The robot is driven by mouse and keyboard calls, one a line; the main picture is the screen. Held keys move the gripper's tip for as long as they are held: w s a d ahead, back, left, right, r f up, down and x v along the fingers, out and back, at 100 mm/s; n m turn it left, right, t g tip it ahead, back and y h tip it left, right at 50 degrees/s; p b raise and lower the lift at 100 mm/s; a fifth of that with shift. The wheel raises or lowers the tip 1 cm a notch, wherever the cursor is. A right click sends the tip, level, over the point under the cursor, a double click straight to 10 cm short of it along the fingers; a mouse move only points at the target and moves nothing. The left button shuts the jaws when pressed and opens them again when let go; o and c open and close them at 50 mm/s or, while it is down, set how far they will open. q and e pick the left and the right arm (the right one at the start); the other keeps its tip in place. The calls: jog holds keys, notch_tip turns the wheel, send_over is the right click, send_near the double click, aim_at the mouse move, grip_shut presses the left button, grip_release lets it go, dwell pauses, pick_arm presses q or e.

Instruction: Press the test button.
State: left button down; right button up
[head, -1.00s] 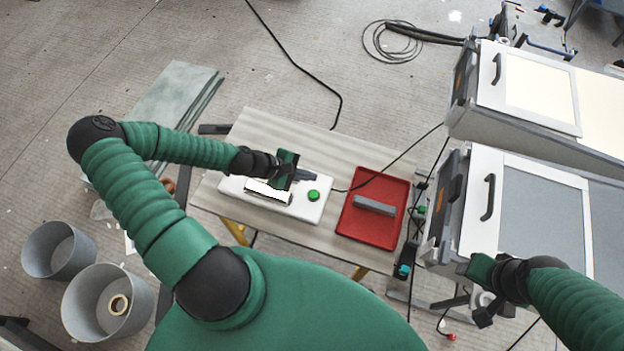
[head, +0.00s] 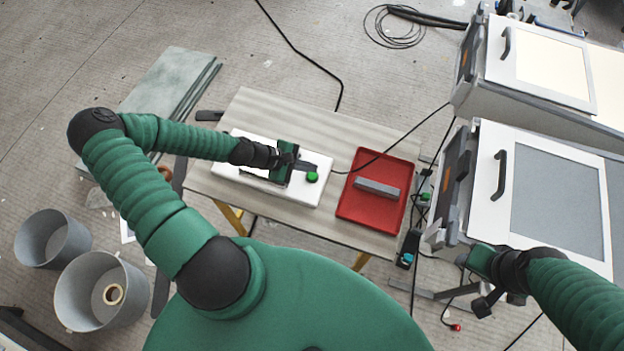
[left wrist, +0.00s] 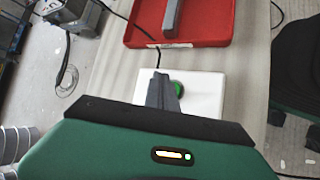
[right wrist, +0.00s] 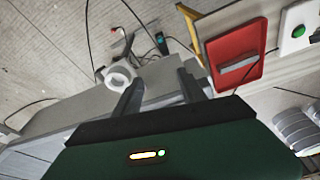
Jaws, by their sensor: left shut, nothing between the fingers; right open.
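The green round test button (head: 312,176) sits on the right end of a white box (head: 305,195) on the table. The button also shows in the left wrist view (left wrist: 178,88), partly behind the fingers, and in the right wrist view (right wrist: 298,31). My left gripper (head: 314,169) is shut and empty, over the white box with its fingertips close beside the button. I cannot tell whether they touch it. In the left wrist view the shut fingers (left wrist: 160,76) overlap the button's left side. My right gripper (right wrist: 158,80) is open and empty, away from the table by the grey machine.
A red tray (head: 345,208) with a grey bar (head: 377,188) lies right of the white box. A black cable (head: 400,140) runs from the box across the table. Grey machines (head: 490,190) stand at the right; buckets (head: 62,290) stand at lower left.

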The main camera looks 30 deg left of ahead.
aim_at(312, 176)
pick_arm(q)
jog(key=shift+d+f+b, duration=0.1)
jog(key=shift+f+b, duration=0.25)
jog(key=shift+f, duration=0.6)
jog(key=shift+a, duration=0.25)
jog(key=shift+d, duration=0.15)
dwell(0.8)
jog(key=shift+f, duration=0.35)
